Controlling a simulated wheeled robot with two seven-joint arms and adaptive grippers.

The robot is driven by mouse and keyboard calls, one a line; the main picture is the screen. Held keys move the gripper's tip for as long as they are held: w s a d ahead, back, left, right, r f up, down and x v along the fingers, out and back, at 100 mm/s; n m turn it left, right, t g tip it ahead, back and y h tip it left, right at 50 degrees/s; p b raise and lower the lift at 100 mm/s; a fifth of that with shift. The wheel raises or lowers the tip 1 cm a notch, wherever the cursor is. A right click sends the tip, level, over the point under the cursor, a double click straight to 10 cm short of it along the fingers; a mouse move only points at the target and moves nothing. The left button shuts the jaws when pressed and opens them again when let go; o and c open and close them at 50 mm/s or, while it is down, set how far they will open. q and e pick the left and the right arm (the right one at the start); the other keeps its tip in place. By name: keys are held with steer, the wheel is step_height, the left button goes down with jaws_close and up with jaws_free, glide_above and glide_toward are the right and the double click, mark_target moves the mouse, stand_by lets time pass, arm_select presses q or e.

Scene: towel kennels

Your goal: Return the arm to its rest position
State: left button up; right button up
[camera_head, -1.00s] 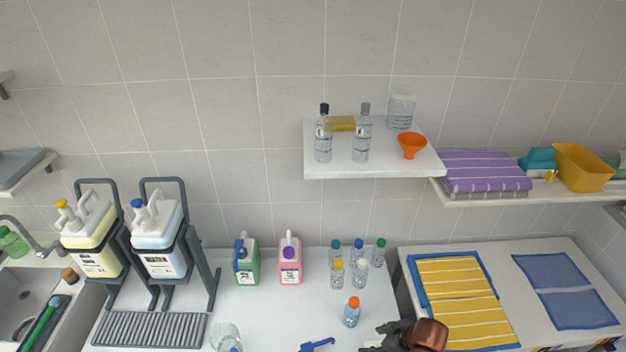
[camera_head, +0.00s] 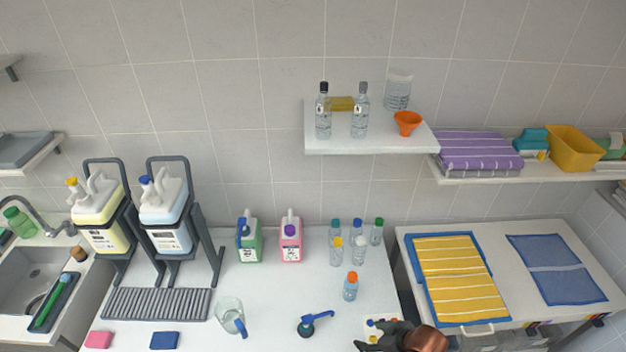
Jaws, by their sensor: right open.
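My right gripper (camera_head: 368,338) is at the bottom edge of the head view, right of centre, with a copper-coloured arm link behind it. It is open and no object shows between its fingers. It is over the front right part of the white counter (camera_head: 270,290), beside a small white item with coloured dots (camera_head: 380,326) that it partly hides. The rest of the right arm is cut off by the picture edge. My left gripper does not show.
Near the gripper are an orange-capped bottle (camera_head: 350,287), a blue pump head (camera_head: 315,322) and a clear jug (camera_head: 230,315). Several small bottles (camera_head: 361,250) stand behind. A yellow striped towel (camera_head: 458,278) lies to the right. Jerrycans (camera_head: 163,200) stand on racks at left.

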steer(key=s+d+f+m+g+h, duration=0.1)
steer(key=s+d+f+m+h, duration=0.2)
steer(key=s+d, duration=0.6)
steer(key=s+d+f+m+g+h, duration=0.1)
steer(key=s+d+m+h, duration=0.1)
steer(key=s+d+m, duration=0.5)
steer(key=s+f+n+b, duration=0.3)
steer(key=f+b, duration=0.1)
steer(key=f, duration=2.8)
steer(key=s+f+g+b, duration=0.2)
steer(key=s+f+b, duration=0.2)
steer(key=s+f, duration=1.5)
step_height(320, 180, down, 4)
steer(key=shift+s+r+n+y, duration=0.1)
steer(key=shift+s+n+y, duration=0.15)
steer(key=shift+n+y, duration=0.05)
steer(key=shift+d, duration=0.1)
